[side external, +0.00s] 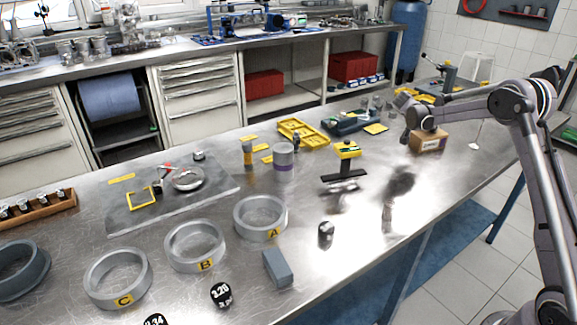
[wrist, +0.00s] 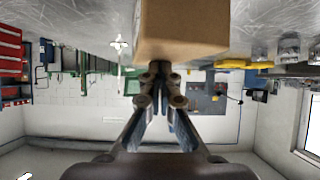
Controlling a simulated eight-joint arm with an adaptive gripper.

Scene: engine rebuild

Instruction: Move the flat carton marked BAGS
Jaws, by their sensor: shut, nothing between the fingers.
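A small brown carton (side external: 428,141) stands on the metal bench at the right, with marks on its front too small to read. I cannot tell whether they say BAGS. In the wrist view a plain brown carton face (wrist: 182,28) fills the top middle. My gripper (side external: 406,138) is at the carton's left end in the side view, partly over it. In the wrist view my gripper (wrist: 161,72) is shut and empty, its fingertips just at the carton's lower edge. I cannot tell whether they touch it.
Rings A (side external: 240,220), B and C stand nearer.

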